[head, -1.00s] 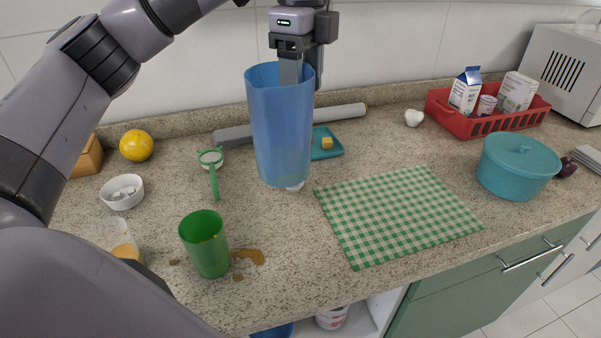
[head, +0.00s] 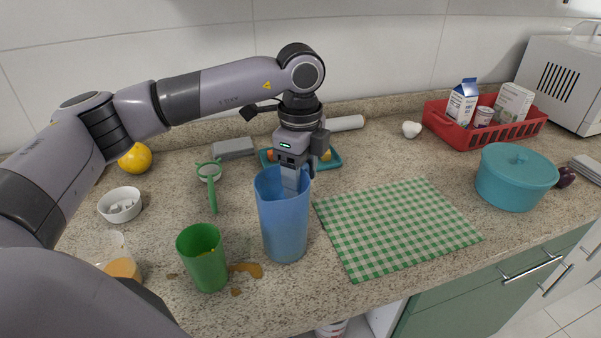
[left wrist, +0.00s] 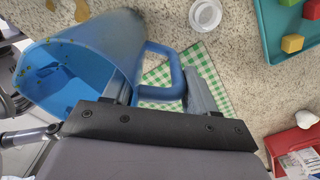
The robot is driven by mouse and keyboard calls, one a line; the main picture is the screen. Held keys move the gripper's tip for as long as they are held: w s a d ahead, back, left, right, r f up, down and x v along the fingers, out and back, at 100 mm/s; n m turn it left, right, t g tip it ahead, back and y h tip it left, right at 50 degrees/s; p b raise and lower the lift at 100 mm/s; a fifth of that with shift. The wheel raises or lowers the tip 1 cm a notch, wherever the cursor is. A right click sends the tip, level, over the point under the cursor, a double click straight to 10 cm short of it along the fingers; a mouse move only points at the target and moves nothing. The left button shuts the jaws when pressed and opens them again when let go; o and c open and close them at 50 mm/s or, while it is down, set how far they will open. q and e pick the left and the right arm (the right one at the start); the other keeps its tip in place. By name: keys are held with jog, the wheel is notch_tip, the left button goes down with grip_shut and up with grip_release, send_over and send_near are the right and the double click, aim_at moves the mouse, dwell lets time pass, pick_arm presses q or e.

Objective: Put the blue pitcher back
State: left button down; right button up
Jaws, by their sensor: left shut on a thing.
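The blue pitcher (head: 283,222) is upright near the front of the counter, right of the green cup. Its base looks at or just above the counter; I cannot tell if it touches. My left gripper (head: 292,180) points down at the pitcher's back rim and is shut on the pitcher. In the left wrist view the pitcher (left wrist: 90,60) opens toward the left and its handle (left wrist: 160,92) lies between the fingers of my left gripper (left wrist: 163,85). The exact contact is partly hidden. My right gripper is not in view.
The green cup (head: 203,258) stands close left of the pitcher, with brown spills (head: 245,269) around it. A green checked cloth (head: 395,228) lies to the right. A teal tray (head: 330,163) is behind; a teal pot (head: 515,180) and red basket (head: 470,135) stand farther right.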

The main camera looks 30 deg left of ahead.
pick_arm(q)
jog(key=shift+f, duration=0.15)
jog(key=shift+c, duration=1.7)
grip_release()
notch_tip(320, 180, up, 12)
jog(key=shift+r+b, duration=0.2)
jog(key=shift+b, duration=0.35)
